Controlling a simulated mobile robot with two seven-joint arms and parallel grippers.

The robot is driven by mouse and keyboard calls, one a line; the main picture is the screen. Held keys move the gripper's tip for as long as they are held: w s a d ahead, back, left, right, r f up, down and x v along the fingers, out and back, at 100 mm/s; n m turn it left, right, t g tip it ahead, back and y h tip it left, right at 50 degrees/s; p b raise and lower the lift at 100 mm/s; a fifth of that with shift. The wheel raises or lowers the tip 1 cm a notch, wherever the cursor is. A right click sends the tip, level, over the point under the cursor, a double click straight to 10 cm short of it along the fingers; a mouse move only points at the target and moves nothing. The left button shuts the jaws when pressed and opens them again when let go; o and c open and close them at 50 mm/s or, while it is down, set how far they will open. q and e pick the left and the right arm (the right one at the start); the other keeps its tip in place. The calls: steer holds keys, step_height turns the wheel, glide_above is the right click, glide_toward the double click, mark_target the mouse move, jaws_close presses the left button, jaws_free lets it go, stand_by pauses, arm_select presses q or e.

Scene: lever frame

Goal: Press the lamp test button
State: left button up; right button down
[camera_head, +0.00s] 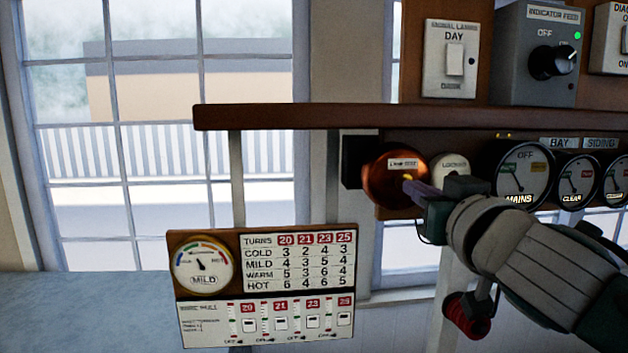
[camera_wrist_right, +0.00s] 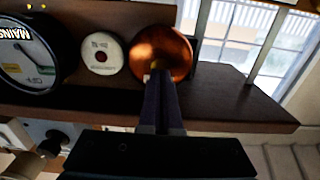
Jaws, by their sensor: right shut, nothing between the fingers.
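A copper-coloured round dome (camera_head: 382,185) is mounted on the wooden panel under the shelf, with a small white label that seems to read "LAMP TEST". It also shows in the right wrist view (camera_wrist_right: 165,45). My right gripper (camera_head: 410,187) is shut and empty, its fingertips in front of the dome's right part. In the right wrist view the closed fingers (camera_wrist_right: 160,78) overlap the dome's lower edge, beside a small yellow spot. I cannot tell whether they touch it. No separate button is clear; the fingers may hide part of it. My left gripper is not in view.
A white round fitting (camera_head: 451,163) sits right of the dome, then several dials, including the MAINS dial (camera_head: 523,175). The wooden shelf (camera_head: 300,117) juts out above. A chart board (camera_head: 265,285) stands lower left. A switch plate (camera_head: 450,58) and the indicator feed box (camera_head: 537,52) are above.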

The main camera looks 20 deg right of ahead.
steer(key=shift+w, duration=0.2)
stand_by(1.1)
steer(key=shift+s, duration=0.1)
steer(key=shift+p+v, duration=0.3)
steer(key=shift+v, duration=2.1)
